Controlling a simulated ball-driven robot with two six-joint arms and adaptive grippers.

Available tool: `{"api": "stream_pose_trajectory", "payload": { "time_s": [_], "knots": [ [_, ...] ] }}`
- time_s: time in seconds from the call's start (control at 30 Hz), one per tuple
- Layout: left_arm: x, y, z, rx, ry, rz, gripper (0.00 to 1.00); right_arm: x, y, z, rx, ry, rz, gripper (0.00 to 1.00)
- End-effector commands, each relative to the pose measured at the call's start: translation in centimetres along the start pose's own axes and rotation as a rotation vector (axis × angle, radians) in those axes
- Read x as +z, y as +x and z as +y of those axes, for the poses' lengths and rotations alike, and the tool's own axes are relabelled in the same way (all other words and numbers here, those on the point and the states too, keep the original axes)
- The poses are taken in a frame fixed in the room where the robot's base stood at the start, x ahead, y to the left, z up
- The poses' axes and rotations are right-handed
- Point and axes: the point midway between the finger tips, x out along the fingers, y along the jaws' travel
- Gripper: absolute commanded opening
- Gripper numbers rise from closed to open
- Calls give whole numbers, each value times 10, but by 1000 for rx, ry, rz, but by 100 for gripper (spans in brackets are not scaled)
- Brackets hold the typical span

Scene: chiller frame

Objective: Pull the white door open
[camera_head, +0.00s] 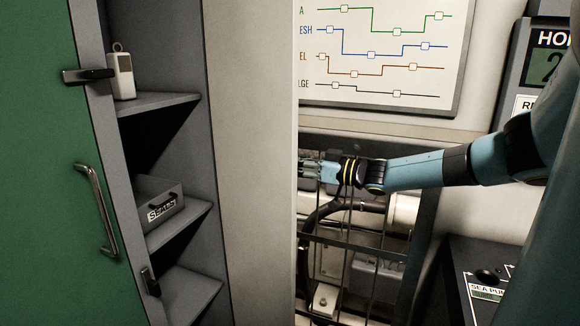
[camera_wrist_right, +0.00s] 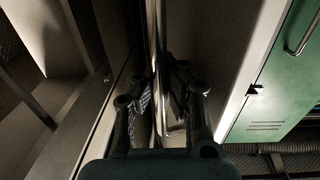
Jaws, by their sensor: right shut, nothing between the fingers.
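The white door appears as a tall pale panel (camera_head: 258,160) in the middle of the head view; its right edge stands in front of the pipework bay. My right arm reaches in from the right, and my right gripper (camera_head: 308,171) is at that edge, its tips partly hidden behind it. In the right wrist view a vertical metal bar handle (camera_wrist_right: 158,45) runs down beside a pale panel (camera_wrist_right: 222,60). The gripper (camera_wrist_right: 163,90) is there, shut and empty, its fingers close to the bar; I cannot tell whether they touch it. My left gripper is out of view.
A green door (camera_head: 35,160) with a metal handle (camera_head: 97,210) stands at left. Shelves (camera_head: 160,102) beside it hold a small device (camera_head: 121,77) and a SEALS bin (camera_head: 160,205). A grey control box (camera_head: 490,265) is at lower right, near my arm.

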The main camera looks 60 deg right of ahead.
Motion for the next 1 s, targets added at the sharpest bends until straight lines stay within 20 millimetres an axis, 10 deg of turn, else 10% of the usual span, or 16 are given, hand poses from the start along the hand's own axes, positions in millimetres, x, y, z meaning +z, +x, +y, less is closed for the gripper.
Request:
{"api": "stream_pose_trajectory", "payload": {
  "time_s": [0.17,0.43,1.0],
  "knots": [
    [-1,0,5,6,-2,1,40,5,-3,1,4,1,-10,0],
    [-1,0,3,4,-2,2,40,2,-2,0,2,0,-5,36],
    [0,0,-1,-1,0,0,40,3,-34,0,-3,-2,-10,36]
  ]
}}
